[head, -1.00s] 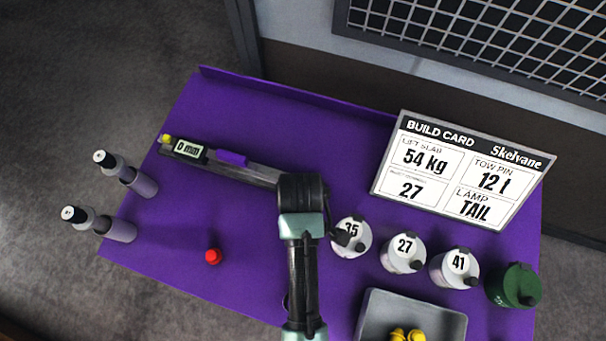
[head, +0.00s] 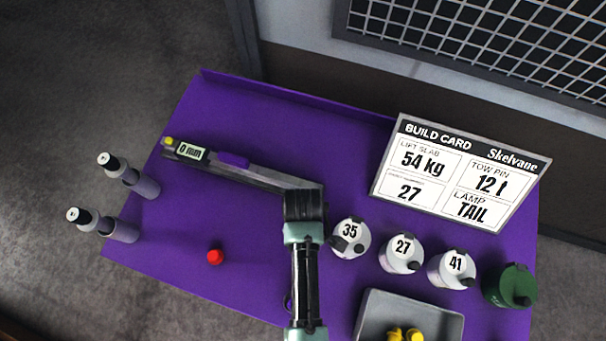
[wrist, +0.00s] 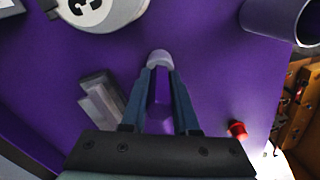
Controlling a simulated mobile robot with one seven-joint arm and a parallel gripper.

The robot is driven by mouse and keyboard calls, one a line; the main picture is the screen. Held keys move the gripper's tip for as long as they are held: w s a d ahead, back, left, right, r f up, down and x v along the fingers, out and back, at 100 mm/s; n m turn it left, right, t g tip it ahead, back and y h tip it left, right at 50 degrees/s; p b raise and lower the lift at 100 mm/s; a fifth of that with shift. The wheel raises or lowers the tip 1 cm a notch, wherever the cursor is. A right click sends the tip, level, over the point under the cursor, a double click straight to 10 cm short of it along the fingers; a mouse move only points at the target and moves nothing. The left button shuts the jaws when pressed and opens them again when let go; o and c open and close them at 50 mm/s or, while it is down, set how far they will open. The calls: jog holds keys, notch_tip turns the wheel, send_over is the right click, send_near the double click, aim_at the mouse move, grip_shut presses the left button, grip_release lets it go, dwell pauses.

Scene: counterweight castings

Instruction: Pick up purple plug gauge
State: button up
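My gripper (wrist: 160,68) shows in the wrist view with its two dark blue fingers partly closed, a narrow gap between them. A small piece with a rounded grey end (wrist: 159,58) sits at the fingertips, with purple showing behind it between the fingers. It appears to be the purple plug gauge, gripped there; the purple tabletop makes its outline hard to read. In the head view my arm covers the fingers and the piece. I cannot tell whether the piece touches the table.
A measuring rail (head: 265,178) with a purple slider (head: 232,159) lies behind my gripper. Casting 35 (head: 350,240) stands close to its right, beside castings 27 (head: 402,254) and 41 (head: 452,270). A red piece (head: 215,257) lies left. A grey tray (head: 370,318) is at front right.

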grip_shut()
notch_tip(320, 180, up, 10)
jog(key=shift+r+b, duration=0.1)
jog(key=shift+b, duration=0.55)
